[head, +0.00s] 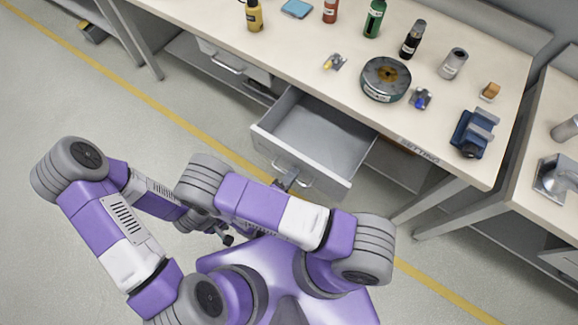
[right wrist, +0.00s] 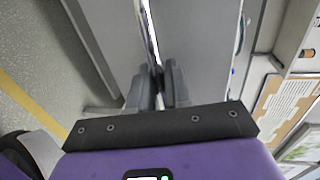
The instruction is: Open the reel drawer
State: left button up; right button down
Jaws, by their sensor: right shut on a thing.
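The reel drawer (head: 322,130) is a grey metal drawer under the workbench, pulled well out in the head view. Its inside looks empty. Its bar handle (head: 306,182) is on the front face, and it also shows as a bright strip in the right wrist view (right wrist: 150,32). My right gripper (head: 286,182) is at the left part of this handle, partly hidden by my arm. In the right wrist view its two fingers (right wrist: 158,85) are closed around the handle. My left gripper (head: 227,238) hangs low at the left, away from the drawer; its jaw opening is unclear.
The workbench (head: 300,62) carries a round reel (head: 386,79), several bottles, a blue device (head: 473,133) and small parts. Another closed drawer (head: 232,62) is further left. Bench legs (head: 450,200) stand right of the open drawer.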

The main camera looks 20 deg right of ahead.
jog(key=shift+s+a, duration=0.1)
jog(key=c, duration=1.3)
grip_release()
jog(key=shift+c, duration=0.2)
jog(key=shift+r, duration=0.1)
